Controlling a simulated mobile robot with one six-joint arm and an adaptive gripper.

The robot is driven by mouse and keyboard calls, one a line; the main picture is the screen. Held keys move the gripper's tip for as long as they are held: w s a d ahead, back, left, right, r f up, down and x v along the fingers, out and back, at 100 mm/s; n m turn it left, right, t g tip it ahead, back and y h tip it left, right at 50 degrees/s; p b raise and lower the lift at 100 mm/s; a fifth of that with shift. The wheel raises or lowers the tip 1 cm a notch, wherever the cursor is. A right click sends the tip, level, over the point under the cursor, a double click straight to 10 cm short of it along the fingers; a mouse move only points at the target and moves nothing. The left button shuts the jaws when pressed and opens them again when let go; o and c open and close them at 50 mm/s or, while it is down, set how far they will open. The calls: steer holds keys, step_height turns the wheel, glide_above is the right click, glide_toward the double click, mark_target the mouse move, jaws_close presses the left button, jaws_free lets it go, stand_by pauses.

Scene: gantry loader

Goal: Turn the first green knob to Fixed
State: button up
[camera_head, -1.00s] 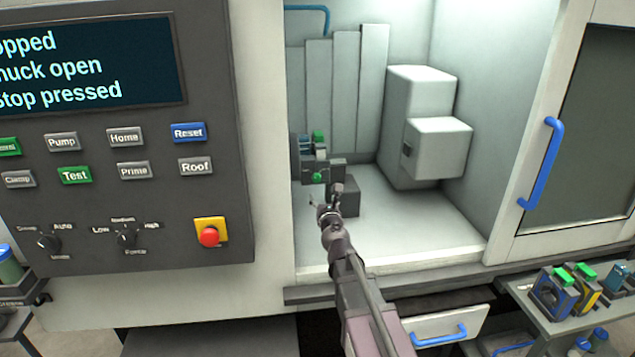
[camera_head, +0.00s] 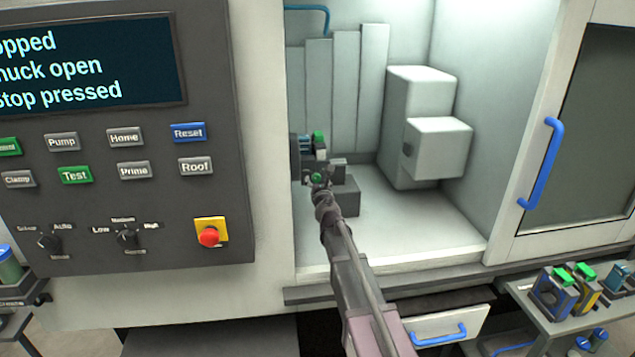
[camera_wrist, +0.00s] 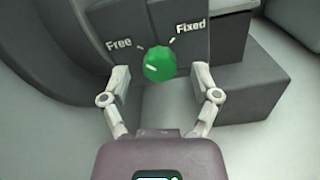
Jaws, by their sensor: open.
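The green knob (camera_wrist: 159,62) sits on a dark grey block with the labels "Free" at its left and "Fixed" at its right, each with a white tick. A short pale mark shows on the knob's lower left face. My gripper (camera_wrist: 161,76) is open, with one finger on each side of the knob and visible gaps between. In the head view the knob (camera_head: 316,178) is partly covered by my gripper (camera_head: 318,186), which reaches into the machine's chamber.
A second green part (camera_head: 319,137) sits just above on the same assembly. A pale box-shaped unit (camera_head: 425,125) stands to the right in the chamber. The control panel (camera_head: 120,220) with a red stop button (camera_head: 208,237) is at the left. The chamber floor (camera_head: 420,230) is clear.

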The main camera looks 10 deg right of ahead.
steer(key=shift+c, duration=0.2)
jaws_close()
steer(key=shift+m, duration=0.4)
steer(key=m, duration=0.8)
steer(key=shift+m, duration=0.3)
steer(key=m, duration=0.4)
steer(key=shift+m, duration=0.3)
steer(key=m, duration=0.4)
